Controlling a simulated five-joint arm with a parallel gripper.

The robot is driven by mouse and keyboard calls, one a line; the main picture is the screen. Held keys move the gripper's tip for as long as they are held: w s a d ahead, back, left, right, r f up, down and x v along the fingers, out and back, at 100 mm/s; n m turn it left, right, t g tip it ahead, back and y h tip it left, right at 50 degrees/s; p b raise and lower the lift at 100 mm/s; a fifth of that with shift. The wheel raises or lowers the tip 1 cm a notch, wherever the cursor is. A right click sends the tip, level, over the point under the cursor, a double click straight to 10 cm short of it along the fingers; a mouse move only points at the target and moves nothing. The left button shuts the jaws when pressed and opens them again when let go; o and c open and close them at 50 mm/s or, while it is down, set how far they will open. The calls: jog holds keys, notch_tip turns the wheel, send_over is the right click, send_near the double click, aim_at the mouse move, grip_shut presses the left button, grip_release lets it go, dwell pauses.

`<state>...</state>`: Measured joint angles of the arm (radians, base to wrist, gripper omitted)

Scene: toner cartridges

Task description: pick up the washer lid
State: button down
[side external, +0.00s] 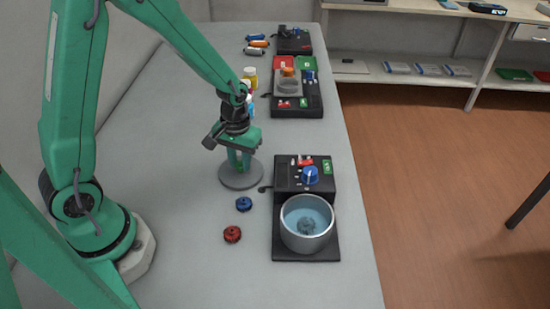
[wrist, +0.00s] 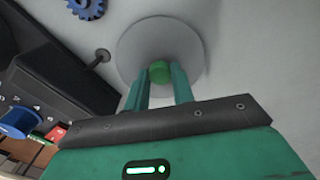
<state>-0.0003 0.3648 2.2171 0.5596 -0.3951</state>
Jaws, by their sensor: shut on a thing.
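The washer lid (side external: 238,181) is a flat grey disc with a green knob, on or just above the grey table, left of the near black device. It also shows in the wrist view as a pale round disc (wrist: 135,45). My gripper (side external: 240,163) is above the middle of the lid, with its fingers pointing down. In the wrist view its two green fingers are on both sides of the green knob (wrist: 159,71), shut on it. I cannot tell whether the lid touches the table. The washer tub (side external: 284,232) is an open grey cylinder with blue water and a dark part inside.
A blue gear (side external: 244,204) and a red gear (side external: 232,234) lie left of the tub. The near device has a control panel with a blue knob (side external: 310,175). A second device (side external: 297,106) and several bottles and cylinders stand farther back.

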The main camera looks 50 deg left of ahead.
aim_at(240, 164)
jog(key=shift+r, duration=0.65)
notch_tip(240, 164, up, 3)
jog(key=shift+r, duration=0.1)
jog(key=s+d+r, duration=0.6)
jog(key=d, duration=0.4)
jog(key=shift+r, duration=0.25)
jog(key=w+d+r+m, duration=0.2)
jog(key=d+m, duration=0.1)
jog(key=d, duration=0.4)
jog(key=w+d+r+m, duration=0.1)
jog(key=w+d+m, duration=0.1)
jog(key=d, duration=0.5)
jog(key=shift+w+d+r+m, duration=0.15)
jog(key=shift+r+m, duration=0.2)
jog(key=shift+m, duration=0.25)
jog(key=shift+f, duration=0.15)
